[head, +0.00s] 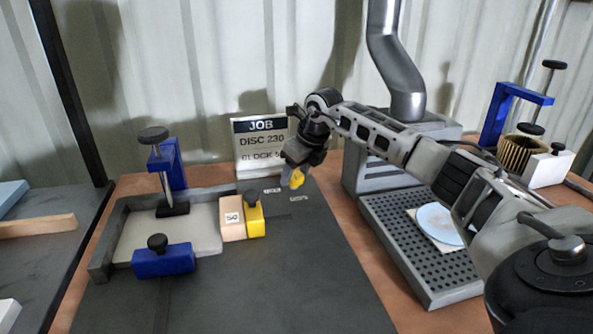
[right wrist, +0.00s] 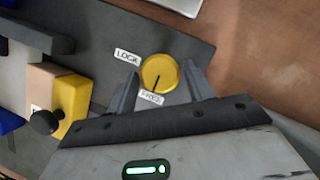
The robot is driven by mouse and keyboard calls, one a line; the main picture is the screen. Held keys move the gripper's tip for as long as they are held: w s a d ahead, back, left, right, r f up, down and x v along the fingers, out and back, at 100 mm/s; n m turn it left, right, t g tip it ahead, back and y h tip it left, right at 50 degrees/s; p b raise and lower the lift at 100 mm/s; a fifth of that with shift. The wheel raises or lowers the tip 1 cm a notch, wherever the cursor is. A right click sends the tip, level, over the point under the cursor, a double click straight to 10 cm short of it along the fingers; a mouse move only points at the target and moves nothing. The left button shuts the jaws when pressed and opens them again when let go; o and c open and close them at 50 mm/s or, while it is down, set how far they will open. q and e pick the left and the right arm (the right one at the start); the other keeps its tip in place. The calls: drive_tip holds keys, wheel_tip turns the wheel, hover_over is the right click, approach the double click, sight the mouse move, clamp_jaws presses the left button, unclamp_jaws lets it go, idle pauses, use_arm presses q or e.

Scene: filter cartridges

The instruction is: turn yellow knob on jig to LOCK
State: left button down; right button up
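The yellow knob (right wrist: 160,73) is on the dark jig plate (head: 240,285); in the head view the knob (head: 297,180) shows at the plate's far right. Its dark line points at a lower white label (right wrist: 151,98), not clearly legible. The LOCK label (right wrist: 127,57) is up and left of the knob in the right wrist view. My right gripper (right wrist: 159,70) is open, one finger on each side of the knob, with small gaps visible. In the head view my right gripper (head: 296,174) reaches down over the knob. My left gripper is not in view.
A wooden block marked 50 (head: 232,220) sits against a yellow block (head: 255,221) left of the knob. Blue clamps (head: 163,261) stand on the jig. A job sign (head: 262,142) stands behind. A perforated tray (head: 405,265) with a pale disc (head: 438,222) is at right.

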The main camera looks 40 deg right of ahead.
drive_tip(key=c, duration=0.6)
drive_tip(key=shift+o, duration=0.2)
